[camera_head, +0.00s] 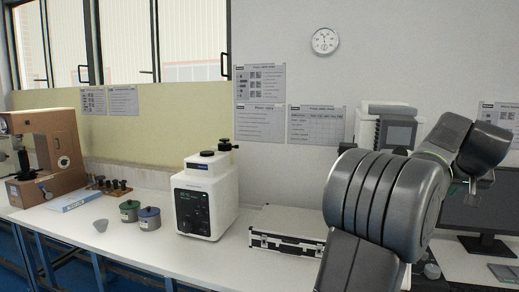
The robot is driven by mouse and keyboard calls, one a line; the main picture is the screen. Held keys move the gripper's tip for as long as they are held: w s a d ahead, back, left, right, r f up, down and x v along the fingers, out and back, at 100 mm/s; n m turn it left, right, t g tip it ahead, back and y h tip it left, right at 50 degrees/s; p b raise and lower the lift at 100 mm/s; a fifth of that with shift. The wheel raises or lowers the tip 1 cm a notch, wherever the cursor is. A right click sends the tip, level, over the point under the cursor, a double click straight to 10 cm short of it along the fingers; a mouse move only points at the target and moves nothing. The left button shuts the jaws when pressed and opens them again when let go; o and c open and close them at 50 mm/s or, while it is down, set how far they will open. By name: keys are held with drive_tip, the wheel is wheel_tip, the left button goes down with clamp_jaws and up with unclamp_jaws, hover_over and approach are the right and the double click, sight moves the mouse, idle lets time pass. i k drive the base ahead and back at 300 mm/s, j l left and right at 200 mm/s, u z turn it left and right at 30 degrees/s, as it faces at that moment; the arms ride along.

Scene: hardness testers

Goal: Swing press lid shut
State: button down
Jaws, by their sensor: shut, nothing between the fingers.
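The press appears to be the white boxy machine (207,200) with a dark front panel, standing on the bench left of centre. Its top carries a low dark round piece (207,153) and a black knob-like part (225,145) that sticks up at the back right. Which of these belongs to the lid, and how far the lid is swung, is too small to tell. My arm fills the right side, well apart from the machine. Its wrist points to the upper right, and my gripper's fingers cannot be made out.
A silver case (285,230) lies right of the press. A brown tester (45,150) stands far left. A monitor (480,215) is behind my arm. The bench front before the press is clear.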

sight(223, 147)
drive_tip(key=i+j+u, duration=0.4)
drive_tip(key=i+j, duration=0.4)
drive_tip(key=i+j+u, duration=0.2)
drive_tip(key=i, duration=0.4)
drive_tip(key=i+j+u, duration=0.25)
drive_tip(key=i, duration=0.4)
